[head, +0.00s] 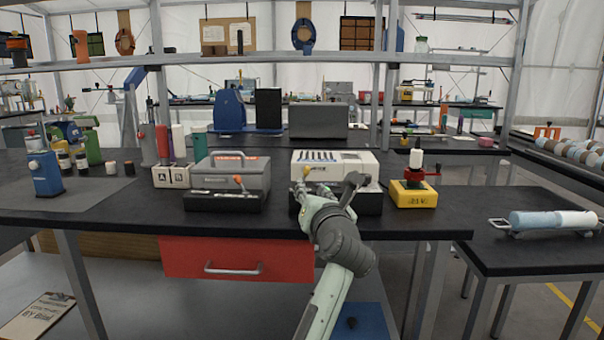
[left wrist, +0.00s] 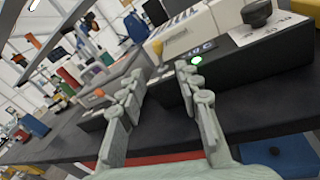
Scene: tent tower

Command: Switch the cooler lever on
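A white unit with a slotted top (head: 340,158) stands on a black base at the bench's front edge; I take it to be the cooler. The left wrist view shows its black base (left wrist: 240,72), a glowing green round light (left wrist: 197,60), a display ending in "C" and a black knob (left wrist: 257,12). A yellow part (left wrist: 180,42) is on its front; I cannot tell whether it is the lever. My left gripper (head: 328,190) is open and empty, with its fingers in front of this unit, hiding part of it. It also shows in the left wrist view (left wrist: 160,72). My right gripper is not visible.
A grey box with an orange-knobbed lever (head: 238,181) stands left of the white unit. A yellow-based device (head: 414,195) stands to its right. A red drawer (head: 236,259) is under the bench top. Bare bench top (head: 130,207) lies at front left.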

